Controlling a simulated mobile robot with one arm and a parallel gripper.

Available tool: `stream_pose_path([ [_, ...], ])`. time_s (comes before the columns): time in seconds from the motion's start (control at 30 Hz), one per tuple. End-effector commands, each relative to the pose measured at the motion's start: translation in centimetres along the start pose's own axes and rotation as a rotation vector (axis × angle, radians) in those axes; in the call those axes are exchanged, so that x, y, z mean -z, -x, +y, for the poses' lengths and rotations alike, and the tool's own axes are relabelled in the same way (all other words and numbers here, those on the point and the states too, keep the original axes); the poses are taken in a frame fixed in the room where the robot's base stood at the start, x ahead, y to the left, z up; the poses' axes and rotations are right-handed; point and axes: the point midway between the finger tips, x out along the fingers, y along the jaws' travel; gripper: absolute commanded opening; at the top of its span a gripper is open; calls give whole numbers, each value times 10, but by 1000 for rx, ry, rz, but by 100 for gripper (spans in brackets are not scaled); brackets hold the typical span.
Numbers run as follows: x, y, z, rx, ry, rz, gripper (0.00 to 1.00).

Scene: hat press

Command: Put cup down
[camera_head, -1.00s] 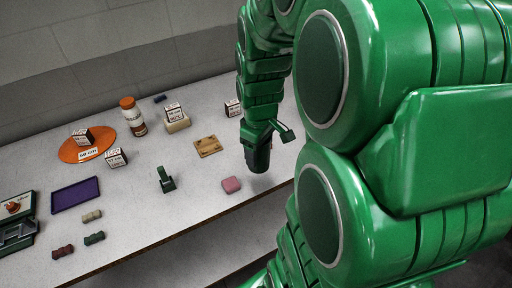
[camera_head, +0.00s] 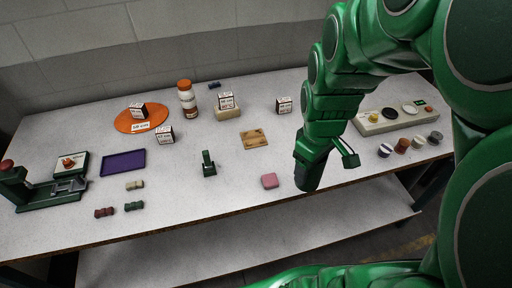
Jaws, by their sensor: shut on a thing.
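A pale panel with knobs (camera_head: 392,117) lies behind the row. Left of my gripper are a wooden board (camera_head: 255,139), a green stand (camera_head: 208,164), a purple tray (camera_head: 123,162), an orange disc (camera_head: 129,123) and a green press (camera_head: 40,188). Bare table lies between these things.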

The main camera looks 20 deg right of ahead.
Motion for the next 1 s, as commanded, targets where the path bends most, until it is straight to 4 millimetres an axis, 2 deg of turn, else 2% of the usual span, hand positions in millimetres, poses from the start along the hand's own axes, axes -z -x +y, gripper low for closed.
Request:
stream_pose_path([
  [0.17, 15, 1, 1, 1, -2, -1, 32],
  [0.57, 101, 6, -7, -1, -34, 2, 32],
  [0.8, 155, 6, -26, 1, -54, 0, 32],
  [1.0, 193, 3, -46, 1, -69, -3, 32],
])
